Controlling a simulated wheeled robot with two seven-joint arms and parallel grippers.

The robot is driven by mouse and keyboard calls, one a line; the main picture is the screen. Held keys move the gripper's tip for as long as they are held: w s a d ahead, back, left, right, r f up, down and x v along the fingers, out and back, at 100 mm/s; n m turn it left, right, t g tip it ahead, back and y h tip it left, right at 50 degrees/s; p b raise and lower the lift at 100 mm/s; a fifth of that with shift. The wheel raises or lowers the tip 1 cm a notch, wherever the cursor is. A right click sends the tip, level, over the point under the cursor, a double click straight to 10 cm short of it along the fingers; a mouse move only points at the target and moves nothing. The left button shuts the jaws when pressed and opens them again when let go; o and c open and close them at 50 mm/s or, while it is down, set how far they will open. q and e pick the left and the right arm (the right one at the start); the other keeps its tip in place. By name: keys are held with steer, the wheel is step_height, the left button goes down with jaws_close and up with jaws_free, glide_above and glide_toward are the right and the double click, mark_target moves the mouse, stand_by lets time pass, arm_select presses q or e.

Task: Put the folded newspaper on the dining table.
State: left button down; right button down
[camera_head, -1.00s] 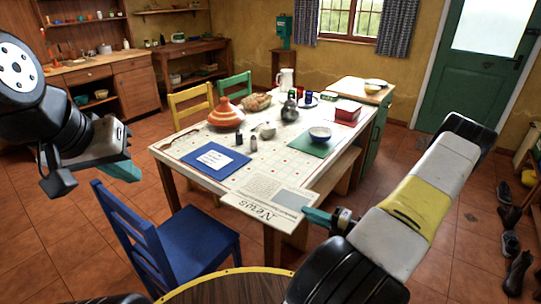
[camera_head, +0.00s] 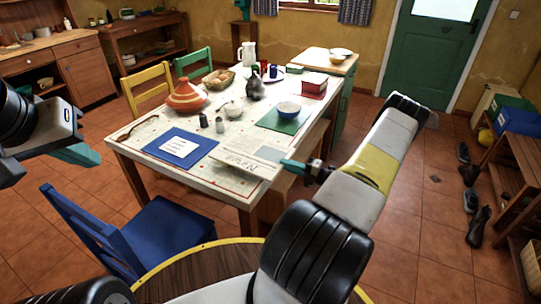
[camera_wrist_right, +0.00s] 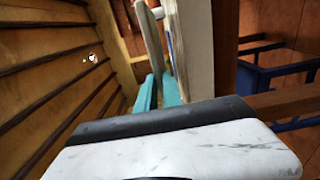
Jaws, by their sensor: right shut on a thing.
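The folded newspaper (camera_head: 253,157), pale with the heading "News" and a grey picture block, is over the near right part of the dining table (camera_head: 170,174). My right gripper (camera_head: 289,165) is shut on its right edge. In the right wrist view, the teal fingers (camera_wrist_right: 158,92) pinch a thin pale sheet, the newspaper (camera_wrist_right: 152,35), beside the table edge (camera_wrist_right: 196,50). Whether the paper touches the tabletop is unclear. My left gripper (camera_head: 75,153) is off to the left of the table, apart from everything; its finger gap is unclear.
A blue mat with a white card (camera_head: 181,147) lies left of the newspaper. A bowl (camera_head: 288,110) on a green mat, a tagine (camera_head: 187,96) and shakers stand farther back. A blue chair (camera_head: 150,240) is at the near side, a round table (camera_head: 205,270) in front.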

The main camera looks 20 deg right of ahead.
steer(key=shift+w+d+f, duration=0.1)
steer(key=shift+w+f, duration=0.2)
steer(key=shift+f, duration=0.6)
steer(key=shift+w+d+f, duration=0.1)
steer(key=shift+w+f, duration=0.15)
steer(key=shift+f, duration=0.75)
steer(key=c, duration=1.5)
jaws_free()
